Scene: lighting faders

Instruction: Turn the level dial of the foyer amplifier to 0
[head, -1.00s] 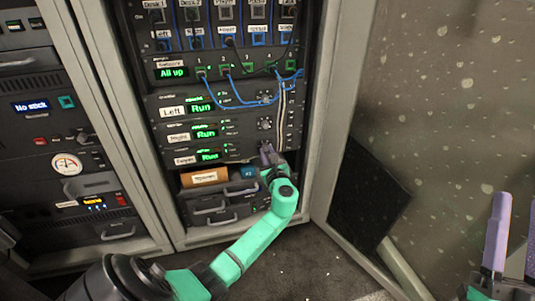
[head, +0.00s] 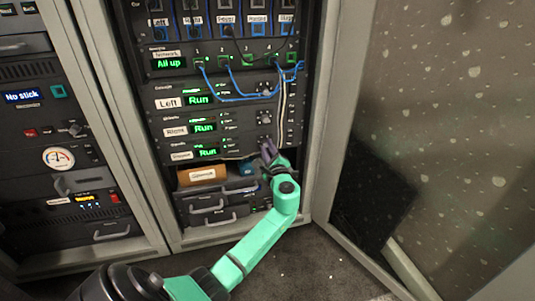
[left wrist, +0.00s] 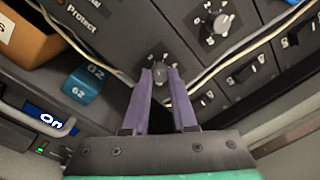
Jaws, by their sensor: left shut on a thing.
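The foyer amplifier (head: 208,152) is the lowest of three stacked units with green "Run" displays. Its small label is blurred in the head view. My left gripper (head: 268,149) is at the right part of this unit's front. In the left wrist view, its purple fingers (left wrist: 160,76) are shut on the small grey level dial (left wrist: 159,72), one on each side. The fingers hide the dial in the head view. Marks surround the dial, but its setting is too small to read. My right gripper is out of view.
Similar knobs (head: 264,117) are on the units above; one shows close by in the left wrist view (left wrist: 215,22). A pale cable runs beside the dial. An open cabinet door (head: 450,120) stands right.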

